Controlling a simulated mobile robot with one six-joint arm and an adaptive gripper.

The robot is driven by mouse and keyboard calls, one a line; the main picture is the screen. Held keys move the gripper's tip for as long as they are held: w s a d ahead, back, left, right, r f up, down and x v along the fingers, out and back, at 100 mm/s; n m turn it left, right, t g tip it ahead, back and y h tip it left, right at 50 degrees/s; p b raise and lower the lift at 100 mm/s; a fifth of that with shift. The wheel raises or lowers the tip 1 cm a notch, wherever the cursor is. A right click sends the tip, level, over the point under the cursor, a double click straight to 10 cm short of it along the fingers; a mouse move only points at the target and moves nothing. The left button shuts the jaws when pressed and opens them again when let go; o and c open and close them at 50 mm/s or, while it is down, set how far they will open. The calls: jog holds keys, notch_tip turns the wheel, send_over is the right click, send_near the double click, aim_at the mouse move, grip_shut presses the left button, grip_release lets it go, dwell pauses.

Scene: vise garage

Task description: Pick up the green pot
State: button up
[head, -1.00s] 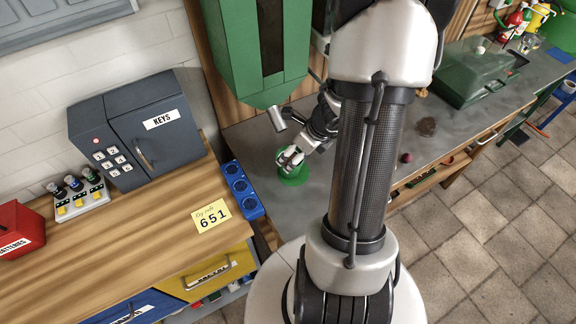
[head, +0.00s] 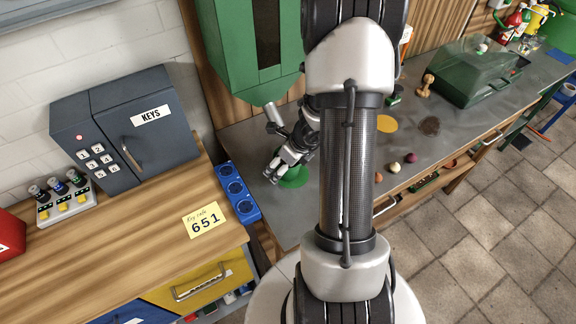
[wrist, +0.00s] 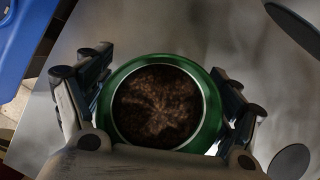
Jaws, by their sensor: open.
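The green pot (wrist: 212,112) is round, with brown soil inside, and fills the middle of the wrist view. My gripper (wrist: 160,95) has one finger on each side of the pot, around its rim. The jaws are open; I cannot tell whether either finger touches the pot. In the head view the green pot (head: 296,177) stands on the grey bench top, partly hidden by my gripper (head: 272,178) and arm.
A green dispenser (head: 250,50) hangs above the bench, close to my wrist. A blue socket strip (head: 238,191) edges the wooden counter at the left. The grey bench (head: 450,120) holds small round items and a green box (head: 475,75) at the right.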

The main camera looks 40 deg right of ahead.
jog(key=c, duration=1.1)
jog(key=shift+c, duration=0.2)
